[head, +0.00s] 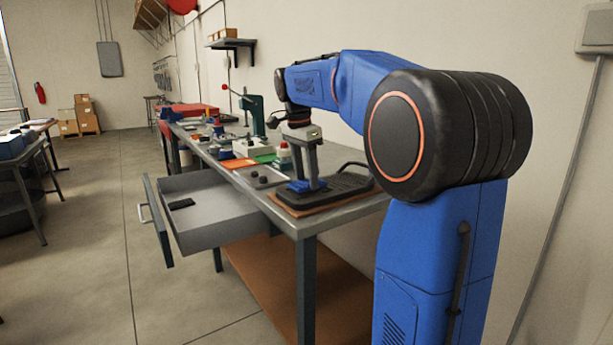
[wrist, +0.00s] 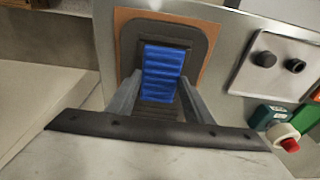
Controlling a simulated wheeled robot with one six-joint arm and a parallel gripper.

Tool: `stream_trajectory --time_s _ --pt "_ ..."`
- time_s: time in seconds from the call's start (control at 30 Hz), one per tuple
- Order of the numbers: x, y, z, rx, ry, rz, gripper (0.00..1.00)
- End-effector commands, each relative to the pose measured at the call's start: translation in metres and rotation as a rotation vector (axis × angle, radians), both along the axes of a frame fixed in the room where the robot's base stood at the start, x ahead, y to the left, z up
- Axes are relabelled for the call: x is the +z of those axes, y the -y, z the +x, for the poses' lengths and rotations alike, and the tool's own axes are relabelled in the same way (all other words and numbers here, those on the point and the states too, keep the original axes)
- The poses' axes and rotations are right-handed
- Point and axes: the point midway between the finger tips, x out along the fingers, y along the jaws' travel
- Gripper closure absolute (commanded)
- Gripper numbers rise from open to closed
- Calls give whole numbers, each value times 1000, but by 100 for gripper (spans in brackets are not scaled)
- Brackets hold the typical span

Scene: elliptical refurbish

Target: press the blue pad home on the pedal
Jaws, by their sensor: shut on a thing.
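The blue pad (wrist: 163,73) is ribbed and lies on the dark pedal (wrist: 202,40) in the wrist view. In the head view the blue pad (head: 300,186) shows low at my fingertips, over the black pedal (head: 345,187). My gripper (wrist: 158,92) has one finger along each side of the pad and is shut on it. In the head view my gripper (head: 311,182) points straight down from the arm. The pad's underside is hidden, so I cannot tell how far it is seated.
The pedal rests on a brown mat (wrist: 125,38) near the bench's front corner. A white tray with black knobs (wrist: 270,65) and a red-capped bottle (wrist: 285,135) stand close by. An open drawer (head: 210,215) juts from the bench. The floor left of it is clear.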

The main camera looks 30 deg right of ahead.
Motion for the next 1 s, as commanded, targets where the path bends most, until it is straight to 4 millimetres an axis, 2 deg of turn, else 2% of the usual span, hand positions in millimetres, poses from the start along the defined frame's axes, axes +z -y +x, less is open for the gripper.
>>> stream_trajectory --time_s 1.0 --pt "-6 0 0 0 0 0 77"
